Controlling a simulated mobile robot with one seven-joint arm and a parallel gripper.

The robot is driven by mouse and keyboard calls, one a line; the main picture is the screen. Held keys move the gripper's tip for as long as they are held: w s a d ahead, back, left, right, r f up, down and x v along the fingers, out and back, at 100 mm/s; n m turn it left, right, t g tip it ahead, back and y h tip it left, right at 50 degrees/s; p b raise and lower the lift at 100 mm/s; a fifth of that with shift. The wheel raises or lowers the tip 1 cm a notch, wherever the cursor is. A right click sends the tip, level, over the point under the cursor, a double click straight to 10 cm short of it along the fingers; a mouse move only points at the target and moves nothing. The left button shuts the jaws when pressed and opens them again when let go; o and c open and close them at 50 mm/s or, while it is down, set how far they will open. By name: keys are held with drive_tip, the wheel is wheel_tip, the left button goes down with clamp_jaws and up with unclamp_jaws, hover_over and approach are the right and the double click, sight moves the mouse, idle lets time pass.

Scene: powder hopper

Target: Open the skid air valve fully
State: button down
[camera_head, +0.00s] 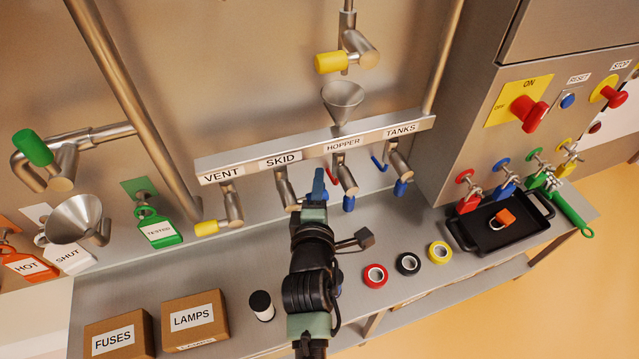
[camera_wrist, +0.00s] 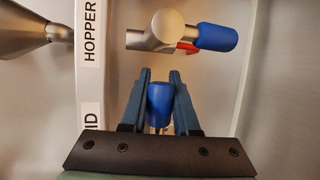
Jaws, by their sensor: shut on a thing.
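The skid air valve (camera_head: 284,188) is a steel fitting under the SKID label (camera_head: 281,161) on the manifold bar. My gripper (camera_head: 318,190) is at its right side in the head view. In the wrist view my gripper (camera_wrist: 160,95) is shut on the blue skid handle (camera_wrist: 160,102), with one slate-blue finger on each side. The gripper and arm hide most of the handle in the head view, so its exact angle is hard to tell. The skid valve body is mostly hidden in the wrist view.
The hopper valve (camera_head: 345,178), with a blue handle (camera_head: 348,203) pointing down, is close right of my gripper. The vent valve (camera_head: 232,205) with a yellow handle is to the left. Tape rolls (camera_head: 375,276), boxes (camera_head: 195,318) and a black tray (camera_head: 495,236) stand on the bench below.

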drive_tip(key=shift+p, duration=0.45)
drive_tip(key=s+a+f+m+g+y+b, duration=0.2)
drive_tip(key=a+f+m+g+y+b, duration=0.2)
drive_tip(key=m+y, duration=0.4)
drive_tip(key=shift+a+f+m, duration=0.85)
drive_tip(key=shift+a+m, duration=0.45)
drive_tip(key=shift+m, duration=0.6)
drive_tip(key=shift+s+a, duration=0.1)
drive_tip(key=c, duration=0.7)
unclamp_jaws()
drive_tip(key=shift+o, duration=0.2)
drive_tip(key=shift+r, duration=0.1)
